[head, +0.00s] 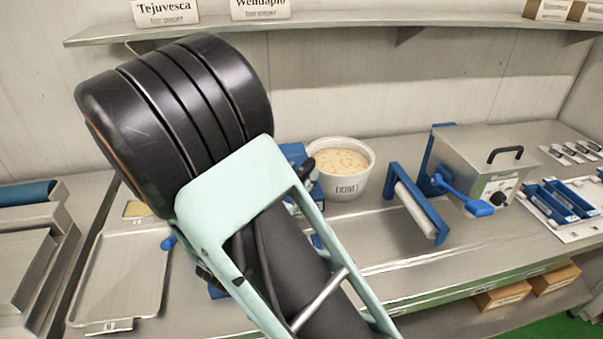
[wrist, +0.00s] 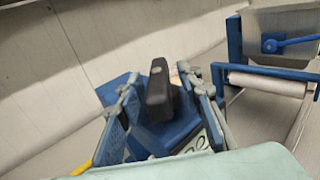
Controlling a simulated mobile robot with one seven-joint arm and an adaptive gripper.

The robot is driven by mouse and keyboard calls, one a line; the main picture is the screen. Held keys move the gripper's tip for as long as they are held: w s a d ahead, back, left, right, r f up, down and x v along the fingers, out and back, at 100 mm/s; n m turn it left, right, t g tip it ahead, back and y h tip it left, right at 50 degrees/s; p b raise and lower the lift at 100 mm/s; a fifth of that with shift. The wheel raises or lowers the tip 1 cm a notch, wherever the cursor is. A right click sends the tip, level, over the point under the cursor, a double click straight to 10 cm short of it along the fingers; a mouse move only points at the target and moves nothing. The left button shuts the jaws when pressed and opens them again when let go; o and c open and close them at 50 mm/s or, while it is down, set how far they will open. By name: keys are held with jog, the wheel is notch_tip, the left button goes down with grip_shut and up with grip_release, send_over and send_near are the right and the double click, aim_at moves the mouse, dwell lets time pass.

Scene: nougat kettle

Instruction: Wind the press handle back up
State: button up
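The press handle (wrist: 158,92) is a dark grey upright grip in the middle of the wrist view. It stands between the two fingers of my gripper (wrist: 168,95), which is open, with a gap showing at least on the right side. The blue press (wrist: 168,133) lies behind and below the handle, partly covered by the fingers. In the head view only pieces of the blue press (head: 292,152) show past my arm. The handle and fingertips are mostly hidden there.
A white tub of nougat (head: 341,162) stands right beside the press. Further right are a blue-framed roller (head: 415,205) and a steel machine with a blue lever (head: 462,192). A metal tray (head: 122,275) lies at left. A shelf (head: 340,20) runs above.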

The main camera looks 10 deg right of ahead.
jog(key=v, duration=1.1)
